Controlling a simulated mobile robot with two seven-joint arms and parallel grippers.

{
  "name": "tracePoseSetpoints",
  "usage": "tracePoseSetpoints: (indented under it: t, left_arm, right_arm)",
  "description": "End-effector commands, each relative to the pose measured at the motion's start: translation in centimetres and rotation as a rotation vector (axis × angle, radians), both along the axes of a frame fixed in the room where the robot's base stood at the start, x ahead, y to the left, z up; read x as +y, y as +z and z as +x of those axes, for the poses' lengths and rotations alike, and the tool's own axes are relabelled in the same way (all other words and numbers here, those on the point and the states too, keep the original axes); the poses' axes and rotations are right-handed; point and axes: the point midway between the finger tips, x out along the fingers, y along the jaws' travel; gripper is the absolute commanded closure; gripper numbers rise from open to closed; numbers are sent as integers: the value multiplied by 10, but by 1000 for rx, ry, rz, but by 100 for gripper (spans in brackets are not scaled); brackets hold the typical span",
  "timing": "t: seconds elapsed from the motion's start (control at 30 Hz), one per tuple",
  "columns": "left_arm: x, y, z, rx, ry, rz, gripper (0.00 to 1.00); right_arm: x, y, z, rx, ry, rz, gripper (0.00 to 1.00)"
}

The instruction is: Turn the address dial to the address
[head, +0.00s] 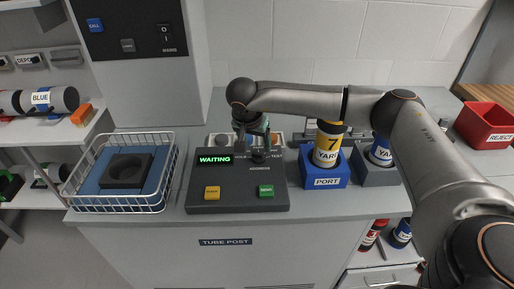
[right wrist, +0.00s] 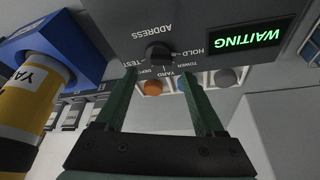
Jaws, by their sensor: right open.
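The black address dial (right wrist: 158,52) sits on the dark panel (head: 240,194), with HOLD, TOWER, YARD, TEST and another label around it; which label it points at I cannot tell. The panel's screen (head: 214,159) reads WAITING in green. My right gripper (head: 258,146) is over the panel's back part and largely covers the dial in the head view. In the right wrist view its two green fingers (right wrist: 157,80) are apart and empty, with the dial just beyond and between their tips. A yellow canister (head: 327,142) marked 7 and YARD stands in the blue PORT block (head: 325,181).
A wire basket (head: 120,207) stands left of the panel. Yellow (head: 212,192) and green (head: 266,191) buttons are on the panel's front. A grey block (head: 375,178) with another canister is right of the port, and a red REJECT bin (head: 488,126) is at far right.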

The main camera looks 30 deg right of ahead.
Motion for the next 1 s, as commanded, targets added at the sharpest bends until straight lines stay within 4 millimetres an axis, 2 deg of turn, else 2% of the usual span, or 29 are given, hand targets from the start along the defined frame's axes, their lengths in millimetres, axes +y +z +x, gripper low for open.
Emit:
tracePoseSetpoints:
  t: [0.03,0.2,0.6,1.0]
  left_arm:
    - [0,1,0,0,0,0,50]
    - [0,2,0,-1,0,0,50]
    - [0,3,1,-1,0,0,50]
    - [0,3,1,-1,0,0,50]
  right_arm:
    - [-3,-9,2,3,-1,0,29]
    - [-9,-28,7,2,0,1,29]
    - [-11,-36,9,-1,2,2,29]
    - [-11,-35,9,-1,1,2,73]
